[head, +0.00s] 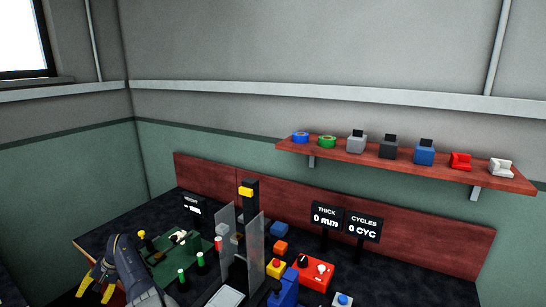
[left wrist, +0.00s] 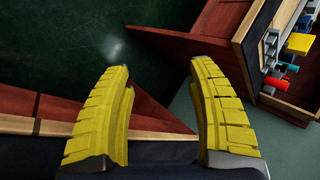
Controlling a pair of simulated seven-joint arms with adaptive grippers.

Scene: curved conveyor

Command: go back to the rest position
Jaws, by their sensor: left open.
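My left gripper (head: 94,294) shows at the lower left of the head view, its yellow fingers pointing down, at the left end of the dark bench. In the left wrist view its two yellow ribbed fingers (left wrist: 161,68) stand wide apart with nothing between them. The gripper is open and empty. My right gripper is in neither view.
A green machine bed (head: 172,268) with several knobs lies right of my left arm. Clear panels (head: 253,240), a red control box (head: 314,271) and blue blocks stand further right. A wooden shelf (head: 437,170) holds several small items. In the wrist view, wooden furniture (left wrist: 215,45) stands beyond the fingers.

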